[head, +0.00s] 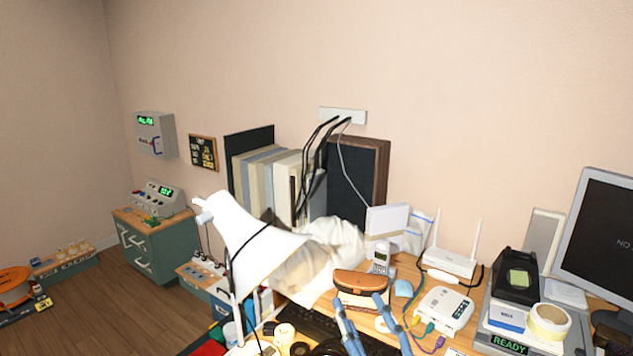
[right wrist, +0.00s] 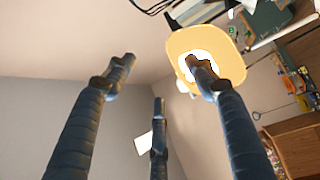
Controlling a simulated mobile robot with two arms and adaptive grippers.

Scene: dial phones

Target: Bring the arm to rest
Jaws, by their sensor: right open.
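My right gripper (head: 358,301) is at the bottom edge of the head view, its blue fingers pointing up over the front of the desk. In the right wrist view its fingers (right wrist: 160,85) are spread wide with nothing between them. A grey cordless phone (head: 381,257) stands upright on the desk behind the gripper, apart from it. My left gripper is in neither view.
A white desk lamp (head: 252,240) stands left of my right gripper; its lit shade (right wrist: 232,58) shows behind a finger in the wrist view.

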